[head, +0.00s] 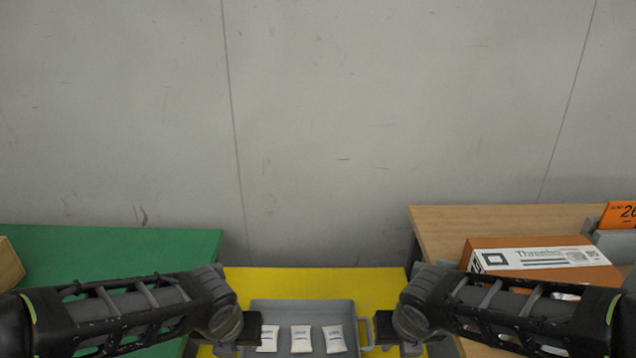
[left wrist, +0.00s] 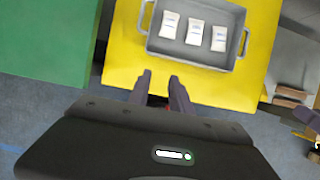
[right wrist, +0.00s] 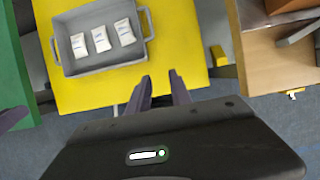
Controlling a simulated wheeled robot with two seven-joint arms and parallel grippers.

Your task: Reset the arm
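My left gripper (left wrist: 160,82) shows in the left wrist view with its two fingers apart and nothing between them. It hangs by the near edge of the yellow table. My right gripper (right wrist: 160,84) shows in the right wrist view, also with its fingers apart and empty, near the same table's edge. In the head view both forearms reach in from the sides, and the fingertips are hidden below the frame. Between them a grey tray (head: 303,307) holds three small white packets (head: 301,338).
The yellow table (head: 310,284) carries the tray. A green table (head: 110,247) stands at the left. A wooden table (head: 490,219) at the right holds a box labelled Threnbo (head: 545,256) and an orange sign (head: 619,215). A grey wall is behind.

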